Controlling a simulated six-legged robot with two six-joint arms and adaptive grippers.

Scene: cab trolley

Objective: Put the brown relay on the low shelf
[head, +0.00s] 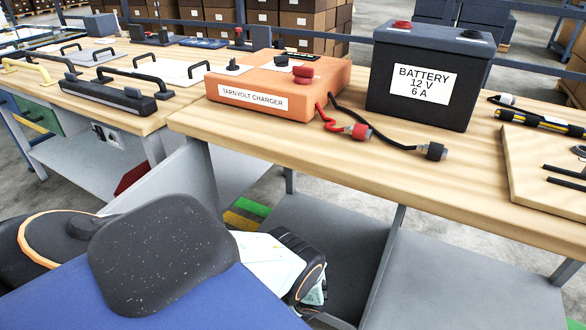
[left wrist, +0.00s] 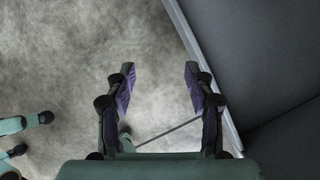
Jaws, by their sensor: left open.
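No brown relay can be made out in either view. The grey low shelf (head: 470,275) runs under the right-hand wooden bench, and its visible part is bare. My left gripper (left wrist: 160,78) is open and empty in the left wrist view, its two fingers apart above the grey concrete floor. A dark grey panel with a pale edge (left wrist: 270,75) lies to the right of its fingers; I cannot tell whether it is the shelf. Neither gripper shows in the head view. My own body covers the lower left there and hides part of the area under the bench.
The wooden bench (head: 300,145) carries an orange charger (head: 270,85), a black battery (head: 425,78), red and black cable clamps (head: 360,132) and a board with black rods (head: 545,165). Another bench (head: 130,120) with handled panels stands left. Stacked boxes (head: 300,18) stand behind.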

